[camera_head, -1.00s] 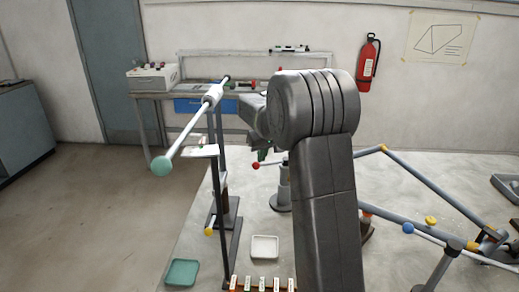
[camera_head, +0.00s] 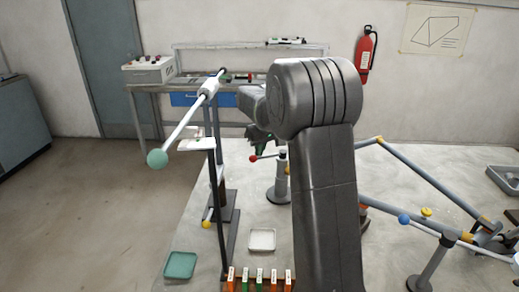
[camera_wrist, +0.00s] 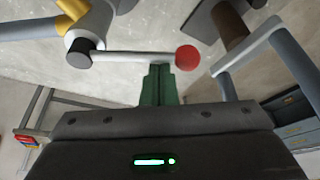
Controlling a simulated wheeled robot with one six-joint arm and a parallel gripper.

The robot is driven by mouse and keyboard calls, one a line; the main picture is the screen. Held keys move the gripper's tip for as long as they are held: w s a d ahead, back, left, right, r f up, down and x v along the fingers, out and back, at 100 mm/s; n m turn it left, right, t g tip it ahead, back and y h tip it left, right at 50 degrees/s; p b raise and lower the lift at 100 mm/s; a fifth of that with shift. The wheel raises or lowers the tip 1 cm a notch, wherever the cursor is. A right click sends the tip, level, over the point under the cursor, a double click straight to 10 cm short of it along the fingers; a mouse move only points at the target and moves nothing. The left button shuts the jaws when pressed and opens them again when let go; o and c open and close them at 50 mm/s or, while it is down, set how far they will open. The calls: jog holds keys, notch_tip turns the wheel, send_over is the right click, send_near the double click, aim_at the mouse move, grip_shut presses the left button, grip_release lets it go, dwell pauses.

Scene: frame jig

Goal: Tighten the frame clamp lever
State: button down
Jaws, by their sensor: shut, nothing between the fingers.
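The clamp lever is a pale rod (camera_wrist: 130,57) with a red ball end (camera_wrist: 187,57). In the wrist view it runs from a dark-capped pivot (camera_wrist: 78,50) at the left to the ball. In the head view the red ball (camera_head: 253,158) shows left of a grey post (camera_head: 282,180). My gripper (camera_wrist: 160,68) has green fingers, shut and empty, with tips right at the rod near the ball. I cannot tell whether they touch it. In the head view my arm hides most of the gripper and the lever's pivot.
A white rod with a green ball (camera_head: 157,158) stands at the left. Grey frame tubes (camera_head: 430,180) and a blue-ended lever (camera_head: 404,219) lie to the right. A white tray (camera_head: 262,240), a green tray (camera_head: 180,265) and several small upright pieces stand in front.

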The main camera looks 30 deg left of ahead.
jog(key=shift+s+d, duration=0.1)
jog(key=shift+d, duration=0.05)
jog(key=d+n+g, duration=0.2)
jog(key=d+n, duration=0.5)
jog(key=n, duration=0.1)
jog(key=shift+s+d+g, duration=0.35)
jog(key=shift+d+g, duration=0.05)
dwell(0.4)
dwell(0.4)
jog(key=v, duration=1.3)
jog(key=shift+d+r+b, duration=0.3)
jog(key=shift+d+b, duration=0.05)
jog(key=shift+b, duration=0.05)
